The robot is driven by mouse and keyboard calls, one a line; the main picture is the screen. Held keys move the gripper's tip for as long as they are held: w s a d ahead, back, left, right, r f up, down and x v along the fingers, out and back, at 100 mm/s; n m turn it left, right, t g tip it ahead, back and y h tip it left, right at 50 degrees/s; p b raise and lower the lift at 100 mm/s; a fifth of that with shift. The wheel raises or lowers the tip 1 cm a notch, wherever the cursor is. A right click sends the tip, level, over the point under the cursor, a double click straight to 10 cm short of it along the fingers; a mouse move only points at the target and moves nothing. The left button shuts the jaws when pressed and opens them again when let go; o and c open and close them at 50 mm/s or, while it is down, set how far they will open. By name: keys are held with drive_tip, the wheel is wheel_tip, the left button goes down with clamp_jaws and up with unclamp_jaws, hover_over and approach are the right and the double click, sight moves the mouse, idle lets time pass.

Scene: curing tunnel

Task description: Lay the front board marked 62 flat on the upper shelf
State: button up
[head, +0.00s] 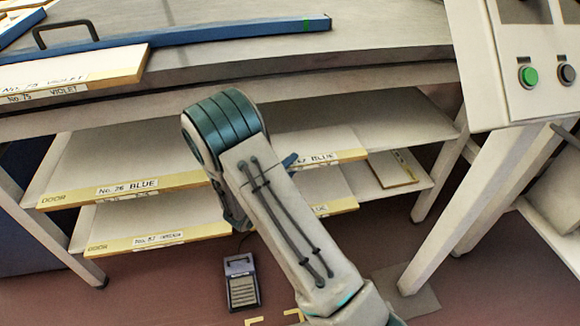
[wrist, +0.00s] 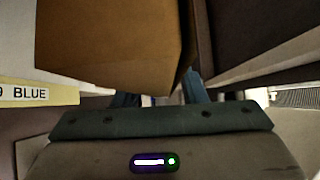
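In the head view, boards with yellow front edges and handwritten labels lie on the shelves under the table. I cannot read which one is marked 62; a front board on the lower left (head: 158,239) has a label too small to read surely. The upper shelf (head: 408,105) is partly bare at the right. My gripper is mostly hidden behind my arm in the head view, near the right-hand boards.
Upper boards read BLUE (head: 127,188) at left and right. A smaller board (head: 393,168) lies at the right. The table top carries a VIOLET board (head: 75,72) and a blue bar (head: 240,32). A control box (head: 535,100) stands right; a pedal (head: 241,280) is on the floor.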

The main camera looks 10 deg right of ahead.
drive_tip(key=shift+r, duration=0.2)
drive_tip(key=p+v, duration=0.3)
drive_tip(key=v, duration=0.9)
drive_tip(key=s+d+r+m+g+y, duration=0.2)
drive_tip(key=s+d+r+m+g, duration=0.35)
drive_tip(key=m, duration=0.55)
drive_tip(key=s+d+r+m+g+y, duration=0.1)
drive_tip(key=s+d+r+m+g, duration=0.2)
drive_tip(key=s+d+m+g, duration=0.7)
drive_tip(key=s+a+r+m+t+y, duration=0.2)
drive_tip(key=m+y, duration=0.3)
drive_tip(key=m, duration=0.6)
drive_tip(key=s+a+r+m+t+y, duration=0.2)
drive_tip(key=a+r+m+t+y, duration=0.1)
drive_tip(key=m, duration=0.8)
drive_tip(key=a+r+y, duration=0.1)
drive_tip(key=y, duration=0.1)
drive_tip(key=shift+a+r+m+y, duration=0.2)
drive_tip(key=shift+a+m+y, duration=0.1)
drive_tip(key=shift+m+y, duration=0.1)
drive_tip(key=shift+s, duration=0.1)
